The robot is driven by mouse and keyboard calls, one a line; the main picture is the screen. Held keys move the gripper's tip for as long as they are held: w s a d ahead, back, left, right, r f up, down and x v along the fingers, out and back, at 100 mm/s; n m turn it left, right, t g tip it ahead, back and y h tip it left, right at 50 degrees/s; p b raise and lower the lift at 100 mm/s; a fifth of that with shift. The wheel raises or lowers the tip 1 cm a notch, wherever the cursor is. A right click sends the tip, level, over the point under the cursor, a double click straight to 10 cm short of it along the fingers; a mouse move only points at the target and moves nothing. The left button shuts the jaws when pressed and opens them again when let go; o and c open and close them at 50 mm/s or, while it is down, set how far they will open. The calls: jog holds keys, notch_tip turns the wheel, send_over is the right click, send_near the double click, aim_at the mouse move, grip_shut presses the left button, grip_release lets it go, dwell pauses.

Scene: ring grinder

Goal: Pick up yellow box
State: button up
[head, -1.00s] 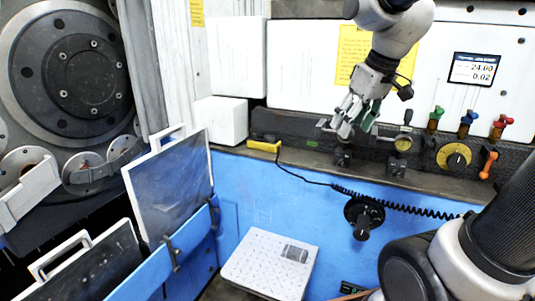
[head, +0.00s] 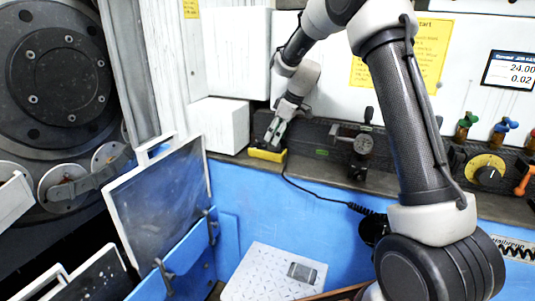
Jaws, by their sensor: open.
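The yellow box (head: 267,155) is small and sits on the grey ledge of the machine, at the foot of a white block. A black cable runs from its right side. My gripper (head: 275,137) is right above the box, pointing down, with its fingertips close to the box's top. It is open. Whether the fingers touch the box or reach around it cannot be told from this view. The gripper hides part of the box's dark upper side.
A white block (head: 219,125) stands just left of the box. The blue panel (head: 260,205) drops below the ledge. A framed clear guard (head: 160,205) stands at left.

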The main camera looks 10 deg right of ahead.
aim_at(270, 143)
jog(key=x, duration=0.6)
jog(key=shift+w+a, duration=0.2)
jog(key=shift+a, duration=0.2)
jog(key=c, duration=1)
jog(key=shift+r, duration=0.1)
jog(key=shift+c, duration=0.4)
jog(key=shift+r, duration=0.1)
